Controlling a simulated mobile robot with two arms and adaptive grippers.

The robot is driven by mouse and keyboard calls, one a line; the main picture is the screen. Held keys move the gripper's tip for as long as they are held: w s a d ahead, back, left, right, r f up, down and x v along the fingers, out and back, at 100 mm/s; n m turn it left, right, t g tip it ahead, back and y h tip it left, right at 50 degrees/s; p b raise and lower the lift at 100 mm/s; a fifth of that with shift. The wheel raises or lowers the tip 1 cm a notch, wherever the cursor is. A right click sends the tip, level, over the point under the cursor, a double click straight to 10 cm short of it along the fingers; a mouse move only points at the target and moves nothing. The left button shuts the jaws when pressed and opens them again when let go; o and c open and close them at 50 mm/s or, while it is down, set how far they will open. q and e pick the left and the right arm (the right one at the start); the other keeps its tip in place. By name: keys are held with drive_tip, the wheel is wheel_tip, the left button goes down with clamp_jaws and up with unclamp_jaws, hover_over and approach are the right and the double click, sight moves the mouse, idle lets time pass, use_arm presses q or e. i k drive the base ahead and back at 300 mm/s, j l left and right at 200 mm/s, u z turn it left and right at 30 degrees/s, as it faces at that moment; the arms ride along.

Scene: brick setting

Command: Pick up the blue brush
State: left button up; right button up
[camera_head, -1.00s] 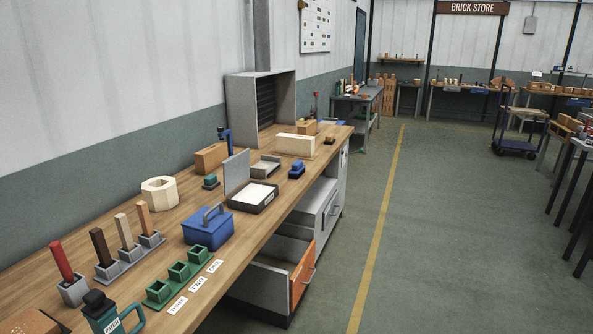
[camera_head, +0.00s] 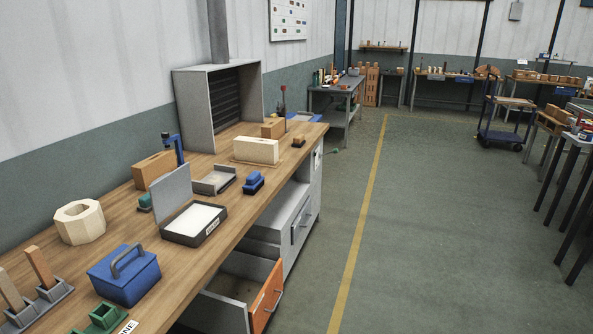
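A small blue object (camera_head: 253,183) with a dark blue lower part sits on the wooden workbench (camera_head: 215,235), near its front edge. It looks like the blue brush, but it is too small to be sure. It stands to the right of an open black box with a white pad (camera_head: 195,222) and a shallow grey tray (camera_head: 214,181). Neither of my grippers is in view.
A blue lidded box with a handle (camera_head: 125,277) stands nearer on the bench. A cream brick (camera_head: 256,150) lies beyond the blue object. An orange-fronted drawer (camera_head: 266,296) sticks out below the bench. The floor (camera_head: 430,235) to the right is clear.

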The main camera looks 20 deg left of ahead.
sight(254, 180)
drive_tip(key=i, duration=0.9)
drive_tip(key=i+l+u, duration=0.1)
drive_tip(key=i, duration=0.75)
